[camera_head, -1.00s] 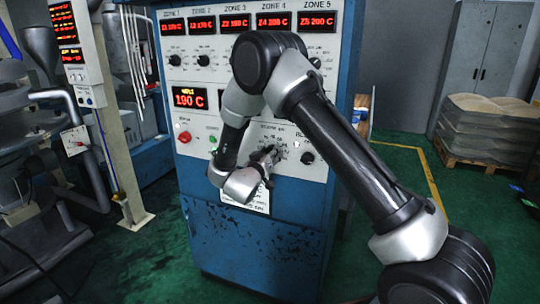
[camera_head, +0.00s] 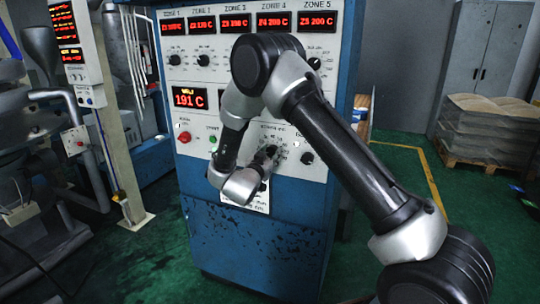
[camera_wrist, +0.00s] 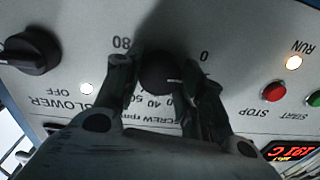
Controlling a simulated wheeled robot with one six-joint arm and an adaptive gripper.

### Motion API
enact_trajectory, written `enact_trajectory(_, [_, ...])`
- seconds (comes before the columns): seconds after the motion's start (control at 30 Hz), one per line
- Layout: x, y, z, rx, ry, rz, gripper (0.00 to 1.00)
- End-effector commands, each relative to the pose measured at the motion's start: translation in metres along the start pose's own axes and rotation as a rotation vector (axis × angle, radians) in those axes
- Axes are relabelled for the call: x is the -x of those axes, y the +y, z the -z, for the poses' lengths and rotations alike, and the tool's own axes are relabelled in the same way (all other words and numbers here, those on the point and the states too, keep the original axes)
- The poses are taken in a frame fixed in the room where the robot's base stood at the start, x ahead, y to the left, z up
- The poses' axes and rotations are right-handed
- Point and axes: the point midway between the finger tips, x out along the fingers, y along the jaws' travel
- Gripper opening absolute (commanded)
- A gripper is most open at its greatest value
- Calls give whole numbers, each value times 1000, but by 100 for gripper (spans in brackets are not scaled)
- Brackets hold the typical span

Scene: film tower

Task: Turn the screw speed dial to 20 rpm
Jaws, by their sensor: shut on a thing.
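The screw speed dial (camera_wrist: 160,72) is a round black knob, upside down in the wrist view. My gripper (camera_wrist: 158,84) is shut on it, one finger on each side. A short white mark on the knob points right and slightly down, between the printed 0 and the 40. My right finger hides part of the scale there, so the exact reading cannot be told. In the head view my gripper (camera_head: 265,160) is at the dial on the lower white panel (camera_head: 290,170) of the blue cabinet, and the arm partly covers the panel.
A black blower knob (camera_wrist: 30,52) is left of the dial in the wrist view. A red stop button (camera_wrist: 274,91), a green start button (camera_wrist: 315,98) and a lit run lamp (camera_wrist: 293,62) are to the right. A red display (camera_head: 189,97) reads 191 C.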

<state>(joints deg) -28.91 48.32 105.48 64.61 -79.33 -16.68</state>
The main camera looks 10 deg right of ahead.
Motion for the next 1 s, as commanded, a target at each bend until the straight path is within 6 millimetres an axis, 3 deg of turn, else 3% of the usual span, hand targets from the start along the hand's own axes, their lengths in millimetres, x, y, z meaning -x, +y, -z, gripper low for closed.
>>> enact_trajectory(0.5, [0,0,-2,-432,16,-7,16])
enact_trajectory(1.0, [1,0,-2,-595,23,-10,16])
